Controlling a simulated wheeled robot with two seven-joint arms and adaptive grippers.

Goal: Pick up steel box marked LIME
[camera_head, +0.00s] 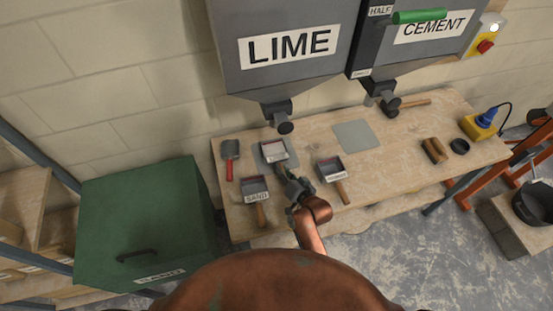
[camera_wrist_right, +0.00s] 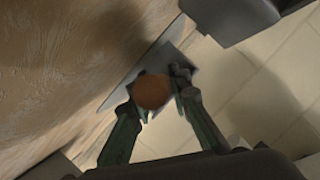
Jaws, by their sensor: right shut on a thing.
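A small steel box (camera_head: 273,149) with a wooden handle sits on a grey plate below the big hopper lettered LIME (camera_head: 290,46). Its front label is too small to read. My right gripper (camera_head: 287,178) is at the handle end of this box, shut on the handle. In the right wrist view the round brown handle end (camera_wrist_right: 152,91) sits between the two fingers, with the grey plate (camera_wrist_right: 205,78) behind it. The box's body is mostly hidden there. My left gripper is not in view.
A steel box marked SAND (camera_head: 254,184) lies left of my gripper, and another steel box (camera_head: 331,168) lies right. A red-handled tool (camera_head: 230,158) is at the bench's left. A green SAND bin (camera_head: 148,225) stands left. A bare grey plate (camera_head: 354,135) lies to the right.

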